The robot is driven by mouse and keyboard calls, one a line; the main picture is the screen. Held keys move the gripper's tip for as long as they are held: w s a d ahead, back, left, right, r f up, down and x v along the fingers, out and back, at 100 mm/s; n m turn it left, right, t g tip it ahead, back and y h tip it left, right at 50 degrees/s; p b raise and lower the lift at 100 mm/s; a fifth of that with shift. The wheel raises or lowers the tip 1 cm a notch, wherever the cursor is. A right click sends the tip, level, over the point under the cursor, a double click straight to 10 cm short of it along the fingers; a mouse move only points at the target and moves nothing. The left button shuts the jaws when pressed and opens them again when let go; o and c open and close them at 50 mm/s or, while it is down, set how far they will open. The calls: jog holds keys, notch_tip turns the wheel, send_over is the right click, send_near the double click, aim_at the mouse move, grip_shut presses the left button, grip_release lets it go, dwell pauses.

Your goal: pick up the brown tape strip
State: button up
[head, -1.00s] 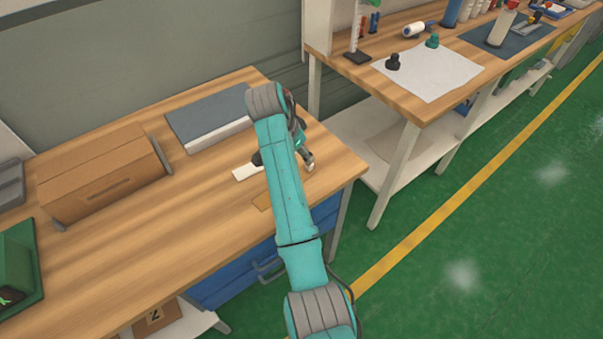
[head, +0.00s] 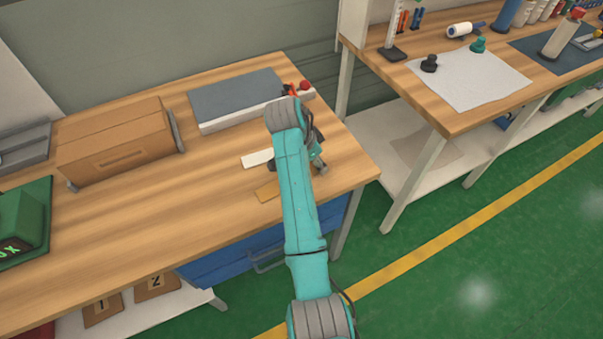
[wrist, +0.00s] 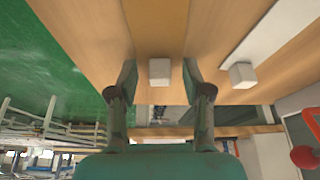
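The brown tape strip (head: 267,191) lies on the wooden workbench, left of my arm, with its right part hidden behind the arm. In the wrist view the strip (wrist: 157,25) runs down from the top edge, and a small white block stands at its near end. A white strip (head: 257,158) lies beside it; it also shows in the wrist view (wrist: 268,35), with another small white block. My gripper (wrist: 159,68) is open, its fingers on either side of the brown strip's white block. In the head view the arm mostly hides the gripper.
A grey-topped slab (head: 235,96) and a red button (head: 304,86) are at the bench's back. A brown box (head: 115,148) and green device (head: 20,225) stand left. The bench's middle is clear. A second bench (head: 420,90) stands to the right.

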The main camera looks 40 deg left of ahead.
jog(key=c, duration=0.6)
jog(key=shift+c, duration=0.2)
